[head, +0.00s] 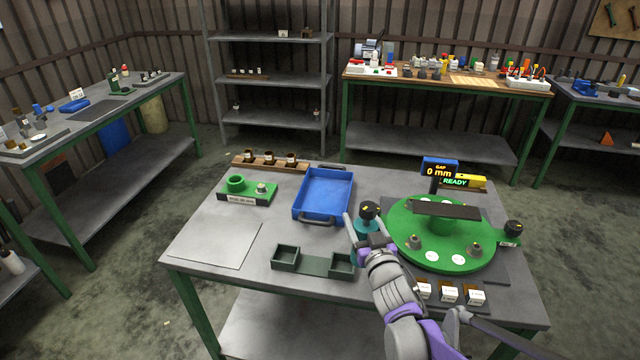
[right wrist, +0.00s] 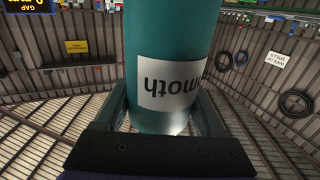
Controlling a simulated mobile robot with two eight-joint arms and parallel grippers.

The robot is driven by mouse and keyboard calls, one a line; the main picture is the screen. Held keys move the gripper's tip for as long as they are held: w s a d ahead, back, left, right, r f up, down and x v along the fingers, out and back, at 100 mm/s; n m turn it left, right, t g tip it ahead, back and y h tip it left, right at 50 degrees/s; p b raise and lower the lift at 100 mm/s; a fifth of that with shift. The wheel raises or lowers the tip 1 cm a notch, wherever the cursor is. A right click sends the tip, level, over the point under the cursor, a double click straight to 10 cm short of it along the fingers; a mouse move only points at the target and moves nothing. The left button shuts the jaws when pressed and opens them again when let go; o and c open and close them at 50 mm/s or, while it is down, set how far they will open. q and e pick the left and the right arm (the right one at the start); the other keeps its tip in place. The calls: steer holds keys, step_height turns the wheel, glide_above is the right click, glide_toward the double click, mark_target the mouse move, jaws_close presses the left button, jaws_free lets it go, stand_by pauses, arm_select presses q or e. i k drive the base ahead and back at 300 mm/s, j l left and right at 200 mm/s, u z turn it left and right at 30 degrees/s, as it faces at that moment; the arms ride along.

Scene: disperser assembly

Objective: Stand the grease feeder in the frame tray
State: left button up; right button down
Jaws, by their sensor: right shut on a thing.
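My right gripper (head: 366,235) is shut on a teal cylinder (head: 367,223) with a black knob-like top, which looks like the grease feeder. It is held upright between the blue tray and the green turntable. In the right wrist view the teal body (right wrist: 165,35) stands between the two fingers, with a white label (right wrist: 180,80) whose print is upside down and partly cut off. The blue tray (head: 298,207) with end handles lies empty to the left of the gripper; it seems to be the frame tray. My left gripper is not in view.
The round green turntable (head: 400,235) with a dark bar across it is close right of the gripper. A dark green holder (head: 313,265) with two open boxes lies at the table's front. A small green block (head: 262,198) stands left of the tray. The front-left table is clear.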

mark_target(328, 189)
steer(key=i+j, duration=0.15)
steer(key=i, duration=0.35)
steer(key=i+j, duration=0.15)
steer(key=i, duration=0.3)
steer(key=i+j, duration=0.15)
steer(key=i, duration=0.35)
